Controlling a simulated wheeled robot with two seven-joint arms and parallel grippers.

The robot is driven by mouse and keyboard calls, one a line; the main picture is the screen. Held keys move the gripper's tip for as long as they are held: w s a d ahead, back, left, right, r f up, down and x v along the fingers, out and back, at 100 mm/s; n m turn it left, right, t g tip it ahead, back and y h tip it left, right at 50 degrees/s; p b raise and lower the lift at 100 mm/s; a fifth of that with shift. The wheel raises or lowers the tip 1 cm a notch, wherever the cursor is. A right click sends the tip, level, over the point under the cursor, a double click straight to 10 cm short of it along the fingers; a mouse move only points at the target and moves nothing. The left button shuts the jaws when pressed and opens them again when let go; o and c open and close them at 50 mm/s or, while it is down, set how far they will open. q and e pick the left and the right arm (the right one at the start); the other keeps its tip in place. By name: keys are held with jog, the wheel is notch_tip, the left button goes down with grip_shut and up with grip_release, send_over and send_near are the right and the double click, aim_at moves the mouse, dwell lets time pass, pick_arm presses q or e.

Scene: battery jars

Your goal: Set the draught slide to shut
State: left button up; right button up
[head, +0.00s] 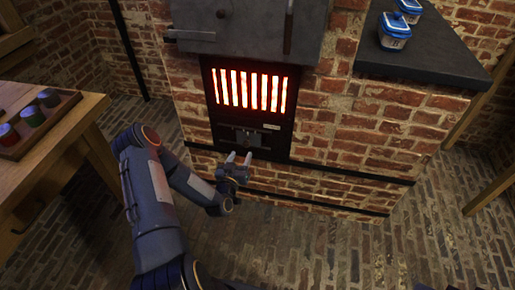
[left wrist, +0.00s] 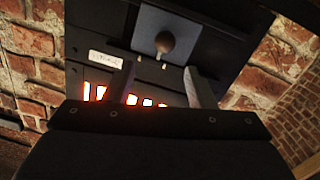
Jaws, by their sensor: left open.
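The draught slide is a grey plate (head: 248,137) in the black panel below the glowing grate; it also shows in the left wrist view (left wrist: 150,22). A dark round knob (left wrist: 164,42) stands out from the plate. My left gripper (head: 239,156) is open and empty, just in front of and slightly below the slide. In the left wrist view its two fingers (left wrist: 158,68) point toward the plate, with the knob beyond the tips and between them in the picture. No contact shows. How far the slide covers its opening I cannot tell. My right gripper is not in view.
A small label (left wrist: 105,58) beside the slide is too small to read. Red-hot bars (head: 250,89) glow just above. Blue-white jars (head: 394,31) stand on the dark counter (head: 440,65). The brick floor is open at right.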

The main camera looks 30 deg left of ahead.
aim_at(246, 146)
pick_arm(q)
jog(key=shift+n+t+y, duration=0.3)
jog(key=shift+n, duration=0.1)
jog(key=x, duration=0.2)
jog(key=f+x, duration=0.1)
jog(key=x, duration=0.2)
jog(key=b+x, duration=0.1)
jog(key=x, duration=0.1)
jog(key=shift+w+f, duration=0.35)
jog(key=shift+f, duration=0.05)
grip_shut()
